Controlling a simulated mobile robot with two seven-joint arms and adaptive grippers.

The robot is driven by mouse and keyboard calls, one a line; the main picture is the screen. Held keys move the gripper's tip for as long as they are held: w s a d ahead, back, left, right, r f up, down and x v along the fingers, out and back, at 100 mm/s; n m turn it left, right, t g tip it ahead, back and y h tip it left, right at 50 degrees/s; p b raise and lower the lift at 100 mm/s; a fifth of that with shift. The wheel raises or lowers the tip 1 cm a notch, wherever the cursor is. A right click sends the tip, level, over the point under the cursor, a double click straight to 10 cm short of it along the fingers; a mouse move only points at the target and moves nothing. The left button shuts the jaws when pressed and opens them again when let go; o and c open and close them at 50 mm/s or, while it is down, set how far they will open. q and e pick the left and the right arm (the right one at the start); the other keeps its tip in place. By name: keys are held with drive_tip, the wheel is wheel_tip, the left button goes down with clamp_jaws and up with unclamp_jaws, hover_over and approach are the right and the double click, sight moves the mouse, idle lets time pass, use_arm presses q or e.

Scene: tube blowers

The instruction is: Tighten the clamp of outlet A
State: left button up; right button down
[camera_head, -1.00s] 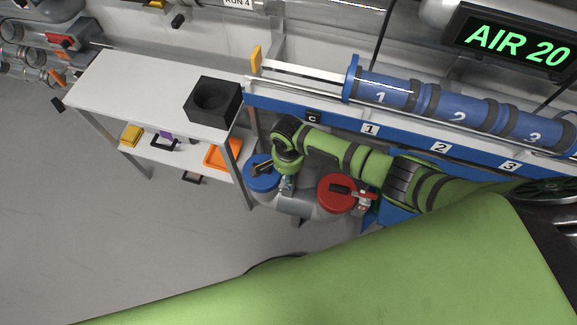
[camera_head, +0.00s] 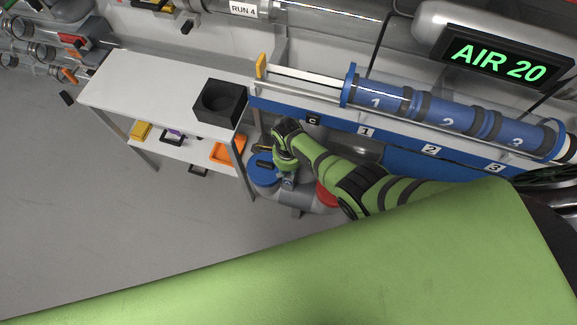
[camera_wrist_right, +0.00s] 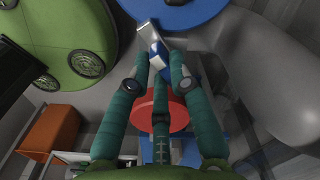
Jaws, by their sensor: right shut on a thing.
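My right gripper (camera_head: 287,182) is low by the pipework, beside a blue round cap (camera_head: 262,170). In the right wrist view its teal fingers (camera_wrist_right: 158,62) close around a small silver-and-blue clamp piece (camera_wrist_right: 153,38), next to the blue cap (camera_wrist_right: 185,10). A red round cap (camera_head: 326,196) is mostly hidden behind my arm; it also shows beneath the fingers in the wrist view (camera_wrist_right: 172,112). I cannot read any outlet letter A. How tight the clamp is cannot be told. My left gripper is out of view.
A grey pipe (camera_head: 295,199) runs below the caps. A display (camera_head: 505,62) reads AIR 20. Floor at lower left is clear.

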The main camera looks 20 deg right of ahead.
drive_tip(key=m, duration=0.3)
drive_tip(key=shift+a+m, duration=0.1)
drive_tip(key=shift+m, duration=0.2)
drive_tip(key=shift+w+f+m, duration=0.1)
drive_tip(key=shift+w+m, duration=0.05)
drive_tip(key=shift+m, duration=1.55)
drive_tip(key=c, duration=1.1)
unclamp_jaws()
drive_tip(key=shift+w, duration=0.1)
